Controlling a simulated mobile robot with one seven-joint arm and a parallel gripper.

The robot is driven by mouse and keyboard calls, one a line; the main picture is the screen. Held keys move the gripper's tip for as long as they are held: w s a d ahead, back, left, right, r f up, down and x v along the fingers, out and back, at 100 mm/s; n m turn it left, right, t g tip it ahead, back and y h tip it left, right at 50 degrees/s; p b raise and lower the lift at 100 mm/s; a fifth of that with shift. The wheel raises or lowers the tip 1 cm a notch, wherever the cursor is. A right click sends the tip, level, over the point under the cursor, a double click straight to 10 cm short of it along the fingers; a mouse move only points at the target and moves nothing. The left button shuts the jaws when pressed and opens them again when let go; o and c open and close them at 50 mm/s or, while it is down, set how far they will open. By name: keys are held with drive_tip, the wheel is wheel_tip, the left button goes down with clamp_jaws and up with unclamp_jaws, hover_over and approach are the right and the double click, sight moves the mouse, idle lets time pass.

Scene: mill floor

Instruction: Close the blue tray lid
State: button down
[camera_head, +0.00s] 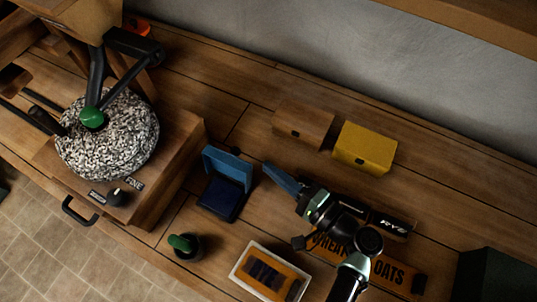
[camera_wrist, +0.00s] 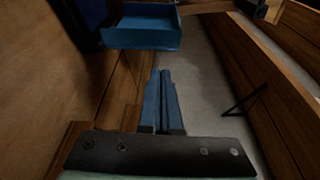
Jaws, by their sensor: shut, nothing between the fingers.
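The blue tray (camera_head: 218,211) stands on the wooden bench between the millstone base and my arm. Its blue lid (camera_head: 229,162) is open and stands up at the tray's back edge, tilted a little. In the wrist view, a blue panel that appears to be the lid (camera_wrist: 142,38) shows at the top, beyond the fingertips. My gripper (camera_head: 268,168) has long blue fingers and is to the right of the lid, apart from it. The fingers (camera_wrist: 161,74) are together and empty in the wrist view.
A round speckled millstone (camera_head: 108,140) on a wooden base (camera_head: 170,185) is to the left. A yellow box (camera_head: 364,148) and a brown wooden box (camera_head: 303,127) stand behind my gripper. A green-topped knob (camera_head: 184,245) and a framed panel (camera_head: 268,272) are in front.

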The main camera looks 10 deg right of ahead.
sight(231, 165)
drive_tip(key=p+x, duration=0.1)
drive_tip(key=x, duration=0.7)
drive_tip(key=shift+a, duration=0.15)
